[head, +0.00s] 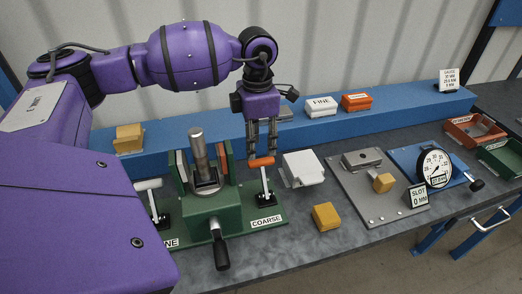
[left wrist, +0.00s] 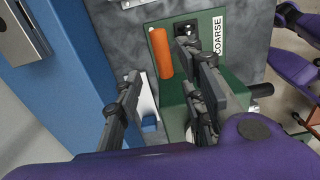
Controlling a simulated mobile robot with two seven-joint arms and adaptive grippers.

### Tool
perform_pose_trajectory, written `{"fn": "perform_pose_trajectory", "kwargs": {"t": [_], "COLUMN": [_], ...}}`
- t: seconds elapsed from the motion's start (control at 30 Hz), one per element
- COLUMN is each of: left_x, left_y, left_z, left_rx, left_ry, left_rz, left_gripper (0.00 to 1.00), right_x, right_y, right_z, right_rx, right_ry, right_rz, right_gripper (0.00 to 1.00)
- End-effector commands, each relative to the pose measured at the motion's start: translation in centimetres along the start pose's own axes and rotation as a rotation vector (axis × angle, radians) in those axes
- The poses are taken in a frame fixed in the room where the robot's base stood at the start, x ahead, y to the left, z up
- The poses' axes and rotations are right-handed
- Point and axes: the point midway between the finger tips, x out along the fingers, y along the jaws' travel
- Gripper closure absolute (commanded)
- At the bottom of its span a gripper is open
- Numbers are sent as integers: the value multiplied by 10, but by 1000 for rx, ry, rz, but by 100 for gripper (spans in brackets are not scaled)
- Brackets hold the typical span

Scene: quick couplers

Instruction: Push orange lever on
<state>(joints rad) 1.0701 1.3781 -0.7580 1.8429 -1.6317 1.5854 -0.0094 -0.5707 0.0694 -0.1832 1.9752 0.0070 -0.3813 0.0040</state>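The orange lever (head: 262,162) stands on a black foot at the COARSE side of the green fixture (head: 205,215), its handle on a thin metal stem. My left gripper (head: 262,150) points down right at the handle, with its two fingers apart. In the left wrist view, the orange handle (left wrist: 160,52) lies between and slightly beyond the open fingers (left wrist: 158,65), closer to the right one. Whether a finger touches it I cannot tell. My right gripper is not in view.
A white-handled lever (head: 148,185) is at the FINE side, partly behind my arm. A metal cylinder (head: 198,150) rises from the fixture, and a black-handled crank (head: 221,252) sticks out in front. A white block (head: 303,169) and a yellow block (head: 326,216) are to the right.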

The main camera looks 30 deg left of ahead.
Motion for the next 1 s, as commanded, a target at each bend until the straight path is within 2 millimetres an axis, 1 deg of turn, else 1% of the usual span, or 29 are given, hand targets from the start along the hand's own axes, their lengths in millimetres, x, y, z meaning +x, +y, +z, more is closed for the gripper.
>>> {"fn": "perform_pose_trajectory", "kwargs": {"t": [0.07, 0.17, 0.3, 0.37, 0.5, 0.6, 0.8, 0.93, 0.97, 1.0], "left_x": [2, 12, 34, 44, 63, 72, 77, 77, 77, 77], "left_y": [1, 1, 0, 0, 1, 0, 1, 1, 1, 1], "left_z": [-1, -1, -1, -1, -1, 0, 0, -1, -1, -1], "left_rx": [0, -1, -1, -1, -2, 0, 0, 0, 0, 0], "left_ry": [4, 5, 4, 3, 2, 1, 1, 1, 1, 1], "left_rz": [4, 2, 2, 2, 3, 2, 4, 3, 3, 3], "left_gripper": [63, 63, 63, 63, 63, 63, 63, 63, 66, 71], "right_x": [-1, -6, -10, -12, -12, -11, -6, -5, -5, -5], "right_y": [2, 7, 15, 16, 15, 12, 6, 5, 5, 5], "right_z": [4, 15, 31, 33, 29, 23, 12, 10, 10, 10], "right_rx": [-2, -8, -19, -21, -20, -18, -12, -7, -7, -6], "right_ry": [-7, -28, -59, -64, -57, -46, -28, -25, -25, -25], "right_rz": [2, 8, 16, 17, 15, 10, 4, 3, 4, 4], "right_gripper": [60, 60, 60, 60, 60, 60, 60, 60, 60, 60]}}
